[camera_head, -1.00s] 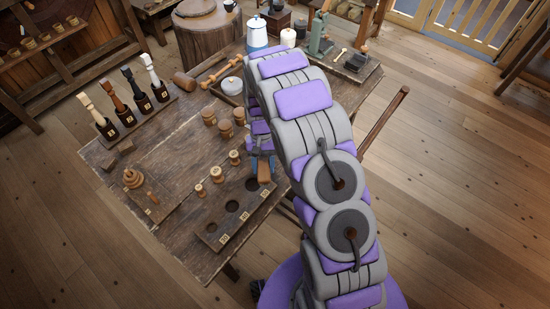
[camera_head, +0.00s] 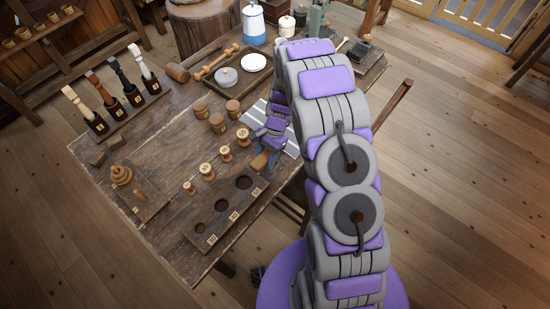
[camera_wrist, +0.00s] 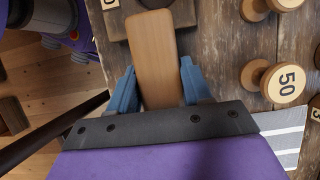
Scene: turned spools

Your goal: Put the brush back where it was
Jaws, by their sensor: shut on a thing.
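The brush (camera_wrist: 152,42) shows in the wrist view as a flat, pale wooden piece with a rounded end. No bristles are visible. My gripper (camera_wrist: 157,72) has its two blue fingers on either side of it, shut on it. In the head view the wooden end of the brush (camera_head: 260,161) shows below my gripper (camera_head: 268,151), near the right end of the dark board with holes (camera_head: 221,219). Whether the brush touches the table or board cannot be told. My arm hides part of the table behind it.
Several spools (camera_head: 207,171) stand behind the board, with brown cups (camera_head: 217,123) beyond. A grey striped mat (camera_head: 292,145) lies partly under my arm. A tray (camera_head: 219,87) holds a lidded pot and a white disc. Numbered stands with upright handles (camera_head: 125,105) are at the left.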

